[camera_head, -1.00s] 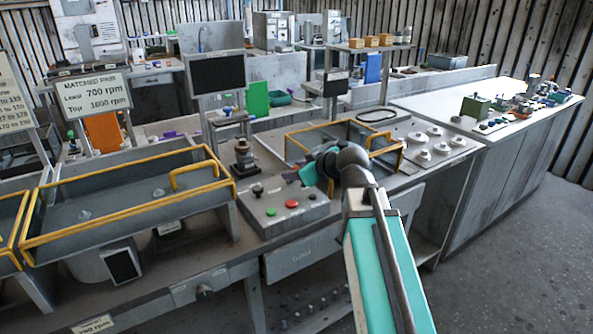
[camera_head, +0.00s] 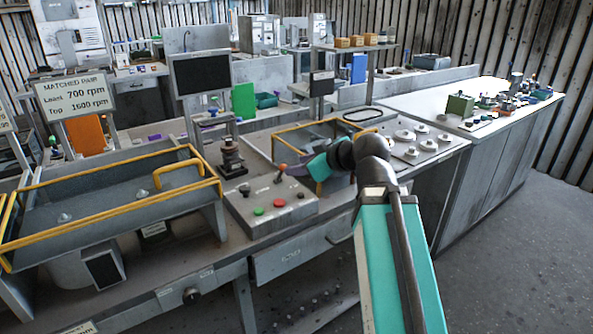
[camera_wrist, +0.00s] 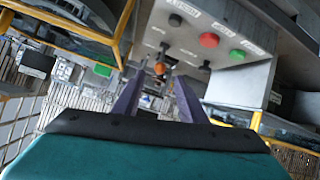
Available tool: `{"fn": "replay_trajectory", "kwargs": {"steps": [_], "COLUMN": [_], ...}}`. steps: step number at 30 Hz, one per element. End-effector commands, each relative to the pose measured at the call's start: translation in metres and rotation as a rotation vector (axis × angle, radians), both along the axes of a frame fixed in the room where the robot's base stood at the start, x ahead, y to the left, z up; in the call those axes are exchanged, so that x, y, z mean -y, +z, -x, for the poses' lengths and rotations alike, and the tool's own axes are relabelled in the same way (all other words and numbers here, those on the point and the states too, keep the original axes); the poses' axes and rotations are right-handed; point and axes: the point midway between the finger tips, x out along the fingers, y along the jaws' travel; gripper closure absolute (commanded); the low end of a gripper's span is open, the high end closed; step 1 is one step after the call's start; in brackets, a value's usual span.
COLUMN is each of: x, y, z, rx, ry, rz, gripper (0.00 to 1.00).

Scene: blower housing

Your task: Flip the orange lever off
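The orange lever (camera_head: 282,168) stands at the back right of a grey control box (camera_head: 262,224), its orange tip raised. In the wrist view the orange tip (camera_wrist: 160,69) shows between and beyond my gripper's two purple fingers. My gripper (camera_head: 291,170) is just right of the lever in the head view. In the wrist view my gripper (camera_wrist: 157,90) is open with nothing between the fingers. I cannot tell whether a finger touches the lever.
The box also carries a green button (camera_head: 258,211), a red button (camera_head: 279,202) and black knobs (camera_head: 244,189). A dark stacked fixture (camera_head: 232,158) stands behind it. Yellow-railed trays lie to the left (camera_head: 110,200) and behind my gripper (camera_head: 320,124).

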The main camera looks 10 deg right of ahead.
Motion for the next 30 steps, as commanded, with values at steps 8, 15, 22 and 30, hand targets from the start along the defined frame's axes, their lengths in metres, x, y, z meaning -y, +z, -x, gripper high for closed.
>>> {"fn": "replay_trajectory", "kwargs": {"steps": [8,15,22,30], "x": [0.008,0.016,0.019,0.019], "y": [0.006,0.017,0.022,0.023], "z": [0.014,0.028,0.035,0.036], "rx": [0.001,0.001,0.000,0.000], "ry": [-0.002,-0.001,-0.001,-0.001], "rz": [-0.001,0.000,-0.001,-0.001], "gripper": [0.62,0.62,0.62,0.62]}}
